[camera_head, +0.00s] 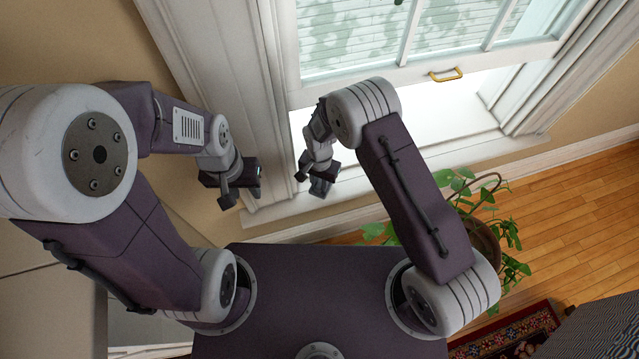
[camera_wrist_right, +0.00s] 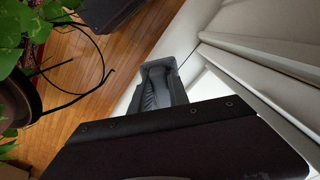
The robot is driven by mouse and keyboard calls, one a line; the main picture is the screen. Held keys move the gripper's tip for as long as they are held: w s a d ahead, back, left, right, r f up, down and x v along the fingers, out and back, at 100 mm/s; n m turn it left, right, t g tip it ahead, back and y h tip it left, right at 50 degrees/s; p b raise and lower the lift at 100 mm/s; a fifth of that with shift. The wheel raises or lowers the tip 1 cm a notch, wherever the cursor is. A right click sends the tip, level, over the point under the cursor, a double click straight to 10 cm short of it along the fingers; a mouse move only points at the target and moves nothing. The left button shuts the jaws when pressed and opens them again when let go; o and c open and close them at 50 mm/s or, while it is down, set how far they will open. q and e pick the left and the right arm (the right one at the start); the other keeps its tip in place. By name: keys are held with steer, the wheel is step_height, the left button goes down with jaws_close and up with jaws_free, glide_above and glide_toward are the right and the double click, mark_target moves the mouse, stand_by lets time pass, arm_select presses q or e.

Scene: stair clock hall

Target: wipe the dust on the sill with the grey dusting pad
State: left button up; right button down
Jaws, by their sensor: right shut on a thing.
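The white window sill (camera_head: 440,126) runs below the raised sash. My right gripper (camera_head: 312,184) is at the sill's left end, beside the window casing, fingers pointing down. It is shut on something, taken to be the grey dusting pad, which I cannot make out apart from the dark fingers. In the right wrist view, a dark grey ridged shape at the right gripper (camera_wrist_right: 158,88) shows past the dark housing. I cannot make out dust on the sill. My left gripper (camera_head: 238,186) hangs left of the casing, apart from the sill; its jaw opening is unclear.
The sash (camera_head: 420,72) has a brass handle (camera_head: 445,74) above the sill. A leafy potted plant (camera_head: 482,235) stands on the wooden floor (camera_head: 575,195) below and right of the sill. A patterned rug (camera_head: 510,335) lies at the lower right. The sill's middle and right look clear.

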mark_target(319, 184)
arm_select(q)
steer(key=shift+r, duration=0.4)
arm_select(e)
steer(key=shift+r, duration=0.5)
